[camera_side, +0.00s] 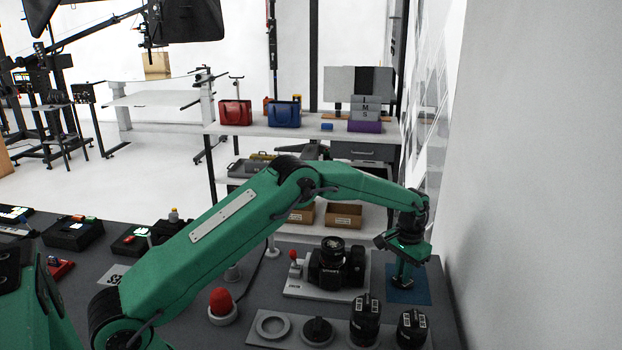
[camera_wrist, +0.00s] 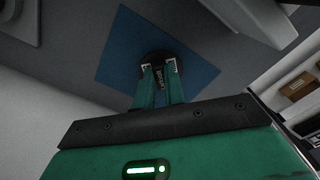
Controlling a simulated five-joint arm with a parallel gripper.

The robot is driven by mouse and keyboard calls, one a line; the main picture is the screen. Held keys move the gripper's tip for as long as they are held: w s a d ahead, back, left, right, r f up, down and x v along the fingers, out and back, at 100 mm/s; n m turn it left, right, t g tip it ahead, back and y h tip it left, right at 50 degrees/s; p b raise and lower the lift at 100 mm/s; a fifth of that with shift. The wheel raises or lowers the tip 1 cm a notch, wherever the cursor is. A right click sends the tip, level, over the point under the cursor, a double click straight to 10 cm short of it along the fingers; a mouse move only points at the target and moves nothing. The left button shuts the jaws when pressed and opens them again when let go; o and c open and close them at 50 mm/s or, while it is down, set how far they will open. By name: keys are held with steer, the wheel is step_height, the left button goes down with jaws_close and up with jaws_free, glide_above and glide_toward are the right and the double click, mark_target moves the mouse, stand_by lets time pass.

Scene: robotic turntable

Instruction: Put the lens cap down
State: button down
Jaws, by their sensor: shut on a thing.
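My gripper (camera_side: 402,284) reaches down at the right end of the table, low over a blue mat (camera_side: 424,297). In the wrist view my gripper (camera_wrist: 159,69) is shut on the lens cap (camera_wrist: 154,56), a dark round disc with pale lettering between the fingertips. The blue mat (camera_wrist: 118,55) lies behind the cap in that view. I cannot tell whether the cap touches the mat. In the side view the cap is hardly visible at the fingertips.
A black camera (camera_side: 335,266) stands on a grey board left of the mat. In front, a grey tray (camera_side: 292,341) holds a ring, a dark disc and two black lenses (camera_side: 366,321). A red dome (camera_side: 221,302) stands further left. The white wall is close on the right.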

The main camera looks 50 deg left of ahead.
steer(key=shift+f, duration=0.1)
steer(key=c, duration=1.5)
jaws_free()
step_height(320, 180, up, 12)
steer(key=shift+r, duration=0.15)
